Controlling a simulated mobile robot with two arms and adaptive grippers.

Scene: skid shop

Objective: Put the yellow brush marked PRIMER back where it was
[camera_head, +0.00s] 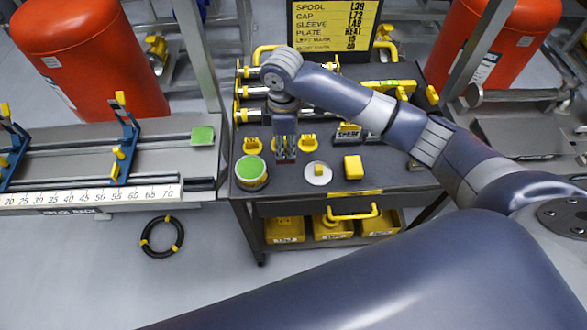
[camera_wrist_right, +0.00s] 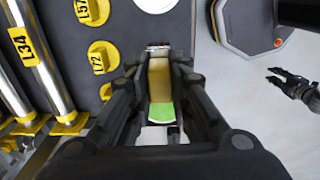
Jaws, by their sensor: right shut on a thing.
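My right gripper (camera_head: 285,158) points down over the cart top, between the green-topped round pot (camera_head: 251,172) and the white disc (camera_head: 318,173). In the right wrist view, the gripper (camera_wrist_right: 160,80) is shut on a narrow yellowish-tan piece (camera_wrist_right: 160,78), taken as the yellow brush; its PRIMER marking cannot be read. A reddish end shows at the top of it. A green patch shows below it, seemingly the pot's top. The fingers hide much of the brush. My left gripper (camera_wrist_right: 285,80) shows small at the right of the wrist view, its fingers apart.
Yellow caps (camera_head: 308,142) stand behind the gripper, and a yellow block (camera_head: 353,167) stands right of the disc. Spools lie at the cart's back left below the sign (camera_head: 335,25). A ruled bench (camera_head: 90,196) stands left.

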